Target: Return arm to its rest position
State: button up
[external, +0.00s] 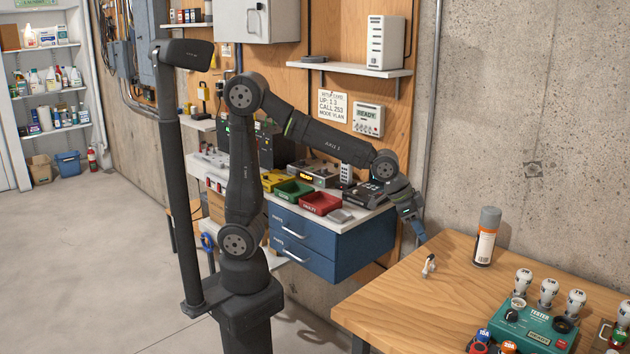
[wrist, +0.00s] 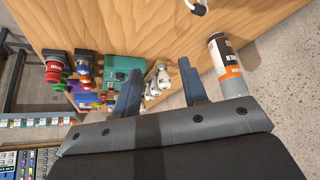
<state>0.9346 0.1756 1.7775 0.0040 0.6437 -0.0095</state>
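My arm reaches from its base toward the right, bent at the elbow, with the forearm sloping down past the blue drawers. My gripper (external: 420,236) hangs pointing down near the back left edge of the wooden table (external: 385,296). In the wrist view, my gripper (wrist: 157,78) has its two blue-grey fingers spread apart. Nothing is held between them; the table and items farther off show through the gap.
A green tester (external: 535,326) with several white bulbs is at the front right. Blue drawers (external: 330,245) topped with red and green trays stand behind my forearm.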

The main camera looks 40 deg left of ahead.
jog(key=shift+w+a+r, duration=0.1)
jog(key=shift+w+a, duration=0.55)
jog(key=shift+w, duration=0.25)
